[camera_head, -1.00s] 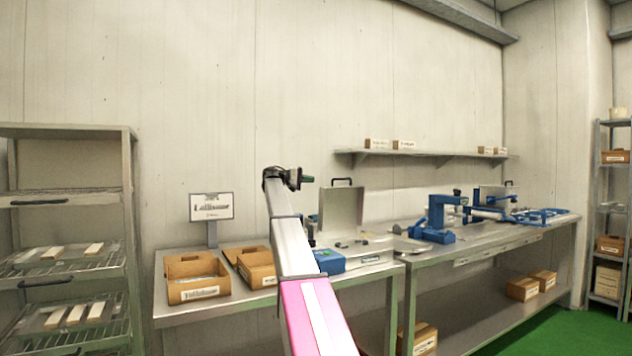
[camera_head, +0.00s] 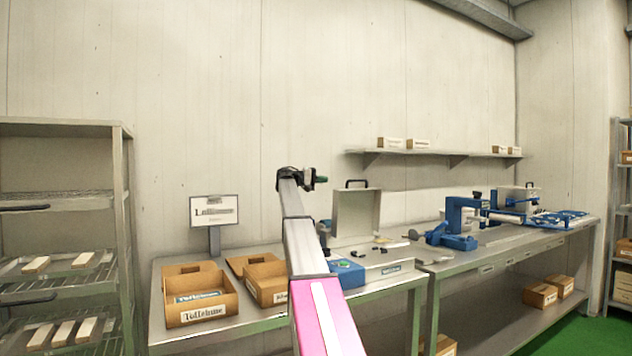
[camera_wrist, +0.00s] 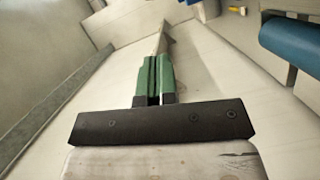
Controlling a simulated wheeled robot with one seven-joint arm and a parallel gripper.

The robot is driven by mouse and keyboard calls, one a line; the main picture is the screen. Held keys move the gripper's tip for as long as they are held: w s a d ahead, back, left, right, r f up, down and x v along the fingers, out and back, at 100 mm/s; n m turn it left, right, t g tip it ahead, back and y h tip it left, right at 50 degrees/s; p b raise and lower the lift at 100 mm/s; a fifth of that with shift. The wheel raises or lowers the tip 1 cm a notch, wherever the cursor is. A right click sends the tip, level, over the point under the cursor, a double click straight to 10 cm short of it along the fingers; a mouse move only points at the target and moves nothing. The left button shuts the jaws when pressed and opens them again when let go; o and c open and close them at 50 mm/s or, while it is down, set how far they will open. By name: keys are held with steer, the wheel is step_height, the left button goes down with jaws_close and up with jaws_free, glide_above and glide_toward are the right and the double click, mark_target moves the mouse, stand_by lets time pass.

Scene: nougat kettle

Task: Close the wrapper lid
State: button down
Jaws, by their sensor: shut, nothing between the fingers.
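An upright metal lid (camera_head: 357,213) with a black handle (camera_head: 356,184) stands open at the back of a flat machine on the left bench, in the head view. A blue box (camera_head: 346,271) sits at the machine's front left. My gripper (camera_head: 320,179) is up in front of the wall, left of the lid's top edge and apart from it in the picture. Its green fingers (camera_wrist: 155,80) are together and empty in the wrist view. My arm hides part of the machine's left side. I cannot clearly tell whether the lid shows in the wrist view.
Open cardboard boxes (camera_head: 201,313) and a sign (camera_head: 214,210) are left of my arm. A blue clamp-like machine (camera_head: 456,226) and a second upright panel (camera_head: 516,197) stand on the right bench. A wall shelf (camera_head: 430,152) runs above. A blue cylinder (camera_wrist: 296,42) is at the wrist view's upper right.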

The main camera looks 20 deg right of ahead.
steer(key=shift+s+d+f, duration=0.2)
steer(key=shift+s+d, duration=0.5)
steer(key=shift+d, duration=0.3)
steer(key=shift+s+d+f, duration=0.15)
steer(key=shift+s+d, duration=0.6)
steer(key=shift+d, duration=0.3)
steer(key=shift+s+d+f, duration=0.2)
steer(key=shift+s+d, duration=0.5)
steer(key=shift+d, duration=0.3)
steer(key=shift+s, duration=0.15)
